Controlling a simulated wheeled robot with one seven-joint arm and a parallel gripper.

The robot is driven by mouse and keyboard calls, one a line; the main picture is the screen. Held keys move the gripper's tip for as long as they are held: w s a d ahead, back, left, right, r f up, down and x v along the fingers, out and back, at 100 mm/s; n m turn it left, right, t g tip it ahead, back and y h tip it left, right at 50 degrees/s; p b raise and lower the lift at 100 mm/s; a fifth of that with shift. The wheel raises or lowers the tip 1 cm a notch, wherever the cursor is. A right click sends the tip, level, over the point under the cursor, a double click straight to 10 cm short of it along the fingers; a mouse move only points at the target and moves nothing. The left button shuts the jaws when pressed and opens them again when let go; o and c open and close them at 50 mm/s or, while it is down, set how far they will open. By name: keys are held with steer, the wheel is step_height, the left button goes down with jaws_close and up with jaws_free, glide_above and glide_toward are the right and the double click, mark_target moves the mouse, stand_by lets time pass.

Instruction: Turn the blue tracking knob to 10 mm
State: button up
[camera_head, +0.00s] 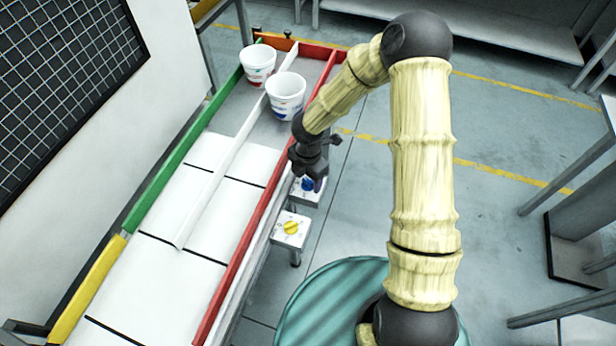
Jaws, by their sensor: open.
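The blue tracking knob (308,184) sits on a small white plate (300,198) beside the red rail. My gripper (308,186) is directly over the knob and hides part of it. The fingers are open and appear to be around or just above the knob; I cannot tell whether they touch it. The scale marks around the blue knob are too small and covered to read. A yellow knob (291,228) sits on a second white plate (290,240), nearer to me.
A conveyor lane has a red rail (245,250), a green rail (178,160) and a white divider (212,187). Two white cups (286,97) (257,64) stand at its far end. A grey table (490,30) stands at the back. Open floor (490,215) lies to the right.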

steer(key=c, duration=1)
steer(key=shift+m, duration=0.4)
steer(key=m+b, duration=0.1)
steer(key=m, duration=0.3)
steer(key=m+b, duration=0.1)
steer(key=m, duration=0.4)
steer(key=shift+m, duration=0.4)
steer(key=m+b, duration=0.1)
steer(key=m, duration=0.4)
steer(key=shift+m, duration=0.3)
steer(key=m, duration=0.4)
steer(key=shift+m, duration=0.4)
